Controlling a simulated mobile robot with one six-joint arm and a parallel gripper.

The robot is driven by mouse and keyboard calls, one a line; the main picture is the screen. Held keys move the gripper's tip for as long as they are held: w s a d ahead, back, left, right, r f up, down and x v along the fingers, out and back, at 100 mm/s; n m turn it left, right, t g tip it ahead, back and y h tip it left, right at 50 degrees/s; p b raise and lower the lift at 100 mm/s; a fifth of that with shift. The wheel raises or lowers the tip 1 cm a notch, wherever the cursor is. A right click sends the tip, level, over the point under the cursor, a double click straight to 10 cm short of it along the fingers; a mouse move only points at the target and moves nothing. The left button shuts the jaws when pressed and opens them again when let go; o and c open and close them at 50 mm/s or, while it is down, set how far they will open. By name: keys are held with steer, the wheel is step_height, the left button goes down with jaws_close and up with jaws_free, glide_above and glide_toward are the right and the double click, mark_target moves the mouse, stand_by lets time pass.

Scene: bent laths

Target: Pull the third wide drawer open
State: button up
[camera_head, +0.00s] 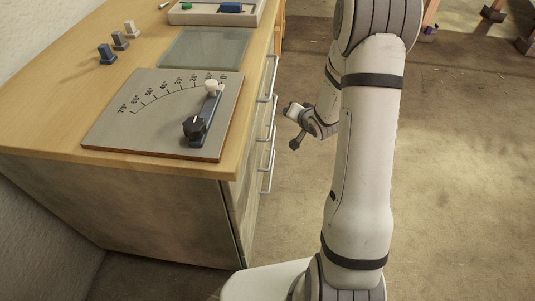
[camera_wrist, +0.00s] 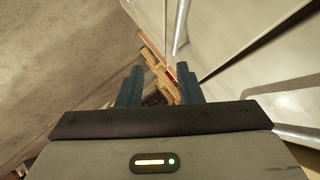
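The wooden-topped cabinet (camera_head: 60,110) stands at the left with its drawer fronts facing right. Three long metal handles show on that side in the head view: an upper one (camera_head: 268,80), a middle one (camera_head: 269,122) and a lower one (camera_head: 268,172). The drawers look shut; I cannot tell for sure which handle is the third wide drawer's. My gripper (camera_head: 294,127) is out in front of the handles, to their right, apart from them. In the wrist view my gripper (camera_wrist: 160,75) has its two dark fingers spread, with no handle between them. Pale drawer fronts (camera_wrist: 235,30) and a metal bar (camera_wrist: 178,25) lie ahead.
On the cabinet top are a board with a dial scale and lever (camera_head: 160,110), a grey-green mat (camera_head: 205,48), small blocks (camera_head: 107,54) and a tray (camera_head: 200,15). Brown floor (camera_head: 460,170) is open to the right. Wooden legs (camera_head: 430,15) stand at the back.

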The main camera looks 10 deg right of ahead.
step_height(320, 180, down, 12)
steer(key=a+m+t+y+b, duration=0.1)
steer(key=m+y+b, duration=0.1)
steer(key=b, duration=0.2)
steer(key=m+t+y+b, duration=0.3)
steer(key=b, duration=0.2)
glide_toward(272, 147)
steer(key=w, duration=0.2)
steer(key=x, duration=0.2)
steer(key=b+x, duration=0.1)
steer(key=x, duration=0.2)
steer(key=a+b+x, duration=0.1)
steer(key=x, duration=0.2)
steer(key=shift+s+f, duration=0.15)
steer(key=shift+f, duration=0.25)
jaws_close()
